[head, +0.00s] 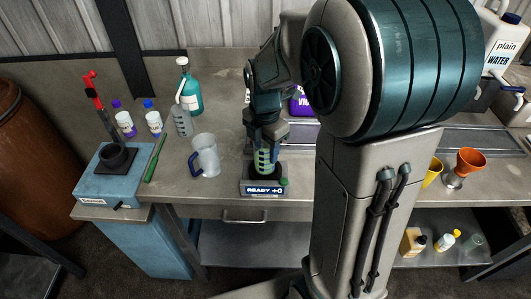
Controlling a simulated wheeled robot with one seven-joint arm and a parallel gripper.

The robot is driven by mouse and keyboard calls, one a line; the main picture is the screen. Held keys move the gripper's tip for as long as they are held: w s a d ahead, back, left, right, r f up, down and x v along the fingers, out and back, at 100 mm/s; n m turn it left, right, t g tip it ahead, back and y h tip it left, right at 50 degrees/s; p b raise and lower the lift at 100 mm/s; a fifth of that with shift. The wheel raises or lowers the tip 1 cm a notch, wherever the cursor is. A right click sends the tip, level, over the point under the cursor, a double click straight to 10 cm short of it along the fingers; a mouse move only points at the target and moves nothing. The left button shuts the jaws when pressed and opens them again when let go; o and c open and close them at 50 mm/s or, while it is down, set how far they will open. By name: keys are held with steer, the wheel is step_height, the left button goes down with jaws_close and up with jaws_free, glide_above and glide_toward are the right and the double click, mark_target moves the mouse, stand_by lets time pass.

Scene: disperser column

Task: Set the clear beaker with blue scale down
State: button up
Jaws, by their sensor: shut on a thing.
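My gripper (265,146) points down near the front of the bench, left of my large arm links. It is shut on the clear beaker with blue scale (264,162), whose contents or tint look yellow-green. The beaker is upright, over or on the dark round top of a small device (264,187) with a display reading "READY". I cannot tell whether the beaker's base touches it. The gripper fingers hide the beaker's upper part.
A clear mug with a blue handle (205,156) stands left on the bench (225,208). A green tool (155,158), a blue box (118,172), several bottles and a teal bottle (189,88) are farther left. Orange (470,161) and yellow (432,172) cups stand right.

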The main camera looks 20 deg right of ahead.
mark_target(265, 155)
steer(key=shift+f, duration=1.45)
steer(key=shift+f, duration=0.2)
steer(key=o, duration=1)
steer(key=shift+r, duration=0.1)
step_height(265, 155, up, 12)
steer(key=s+f+m+t, duration=0.1)
steer(key=s+m, duration=0.3)
steer(key=m, duration=0.3)
steer(key=s+m+t, duration=0.1)
steer(key=s+m, duration=0.4)
steer(key=m, duration=0.3)
steer(key=s+f+m+t, duration=0.1)
steer(key=s+m, duration=0.4)
steer(key=m, duration=0.3)
steer(key=shift+s+f, duration=0.2)
steer(key=shift+f, duration=0.15)
